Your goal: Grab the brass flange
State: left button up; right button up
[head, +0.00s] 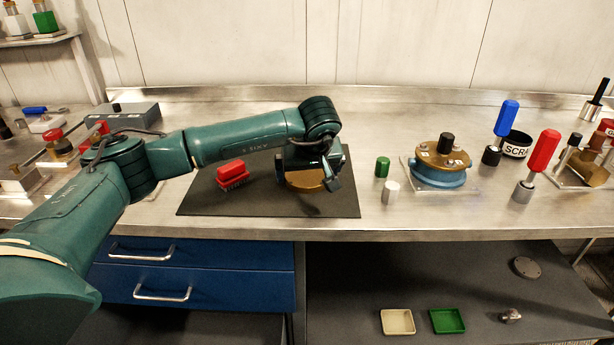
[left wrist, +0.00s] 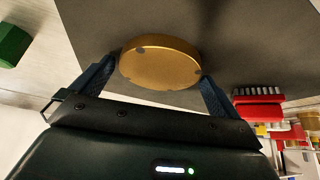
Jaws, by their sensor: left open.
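The brass flange (head: 304,182), a thick round gold-coloured disc, is on the dark mat under my left gripper in the head view. The gripper and wrist cover its upper part. My left gripper (head: 308,176) is open, with its fingers at either side of the flange. In the left wrist view the flange (left wrist: 160,64) lies between the two fingertips, with grey marks at its rim. A gap to the fingers is hard to judge; I cannot tell whether they touch it. My right gripper is not in view.
A red brush (head: 233,174) lies left on the dark mat (head: 270,206). Right of the mat stand a green cylinder (head: 382,166), a pale cylinder (head: 391,192) and a blue housing (head: 438,178) with a brass-coloured top. Red- and blue-handled tools stand farther right. The mat's front is clear.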

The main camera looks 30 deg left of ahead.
pick_arm(q)
jog(key=shift+c, duration=0.3)
jog(key=c, duration=1.4)
jog(key=shift+w+r, duration=0.1)
jog(key=shift+r, duration=0.05)
jog(key=shift+c, duration=0.3)
jog(key=shift+r, duration=0.1)
